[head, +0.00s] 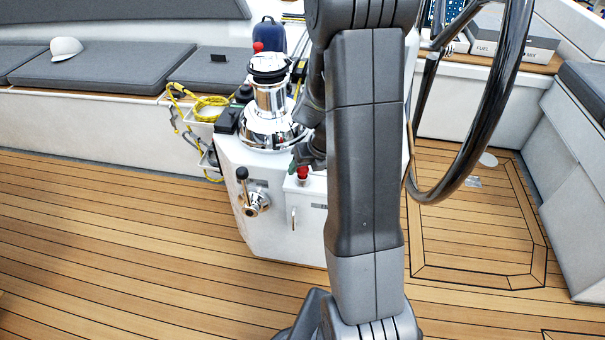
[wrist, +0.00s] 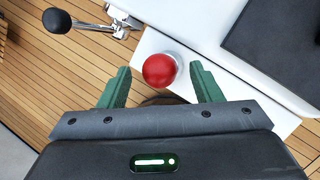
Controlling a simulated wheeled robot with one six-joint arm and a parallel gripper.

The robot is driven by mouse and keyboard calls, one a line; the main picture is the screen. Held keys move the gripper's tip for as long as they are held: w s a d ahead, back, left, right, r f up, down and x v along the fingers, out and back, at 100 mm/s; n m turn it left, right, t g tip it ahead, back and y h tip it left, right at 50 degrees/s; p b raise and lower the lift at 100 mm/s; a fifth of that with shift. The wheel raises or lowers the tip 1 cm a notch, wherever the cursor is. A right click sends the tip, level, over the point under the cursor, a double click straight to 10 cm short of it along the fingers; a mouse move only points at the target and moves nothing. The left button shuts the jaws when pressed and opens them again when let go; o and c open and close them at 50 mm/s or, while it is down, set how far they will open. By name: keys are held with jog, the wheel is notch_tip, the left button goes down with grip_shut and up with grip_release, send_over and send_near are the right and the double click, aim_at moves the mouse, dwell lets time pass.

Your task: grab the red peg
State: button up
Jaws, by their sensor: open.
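The red peg (wrist: 159,70) shows in the wrist view as a round red knob on a pale metal collar, set on a white ledge. In the head view the red peg (head: 302,173) stands on the small white ledge of the console, below the winch. My gripper (wrist: 160,84) is open, with one green finger on each side of the red peg and a visible gap on both sides. In the head view my gripper (head: 300,165) is just above and beside the peg, partly hidden by my arm.
A chrome lever with a black knob (head: 242,173) sticks out of the console to the left. The chrome winch (head: 270,100) stands above the ledge. A yellow rope (head: 205,102) hangs at the left, and the steering wheel (head: 500,100) is at the right. The teak deck (head: 120,220) is clear.

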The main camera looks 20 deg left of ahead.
jog(key=shift+a+f, duration=0.1)
jog(key=shift+f, duration=0.1)
jog(key=c, duration=1.1)
jog(key=shift+o, duration=0.2)
